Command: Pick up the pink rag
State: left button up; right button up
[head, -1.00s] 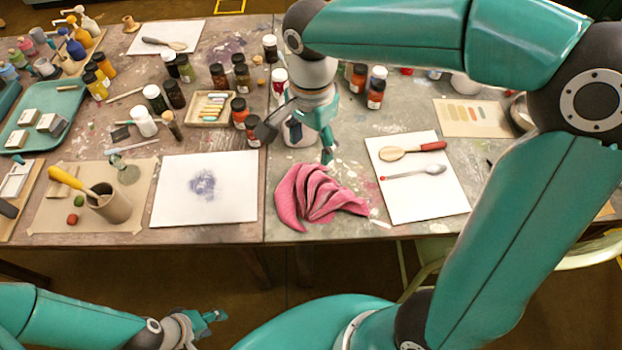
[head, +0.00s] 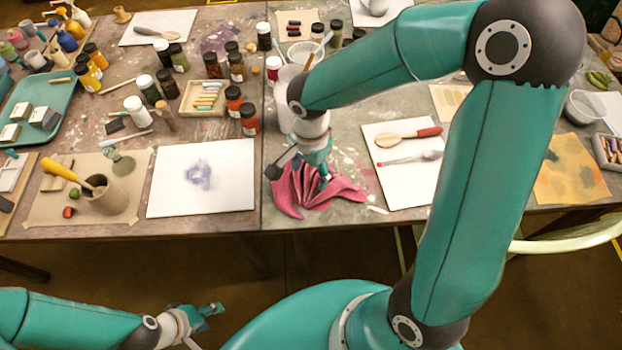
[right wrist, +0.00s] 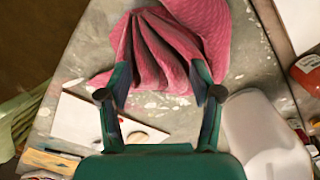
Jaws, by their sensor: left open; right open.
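The pink rag (head: 290,194) lies crumpled in folds near the front edge of the table, right of the white sheet with a purple smudge. My right gripper (head: 318,178) is over the rag, and its fingers partly cover it. In the right wrist view the rag (right wrist: 170,40) lies in front of and between the two open fingers of the right gripper (right wrist: 160,88). I cannot tell whether the fingertips touch the cloth. My left gripper (head: 212,310) is open and empty, low in front of the table at the lower left.
A white sheet (head: 232,198) lies left of the rag. A white board (head: 408,190) with a wooden spoon (head: 405,138) lies to its right. A white container (head: 288,88) stands behind the right gripper, with paint jars (head: 250,119) to its left.

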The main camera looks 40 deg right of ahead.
aim_at(311, 179)
notch_tip(311, 179, down, 3)
jog(key=shift+s+f, duration=0.15)
jog(key=shift+c, duration=0.2)
grip_shut()
jog(key=shift+r, duration=0.2)
jog(key=shift+r, duration=0.6)
notch_tip(311, 179, up, 19)
jog(key=p, duration=0.1)
jog(key=shift+f, duration=0.2)
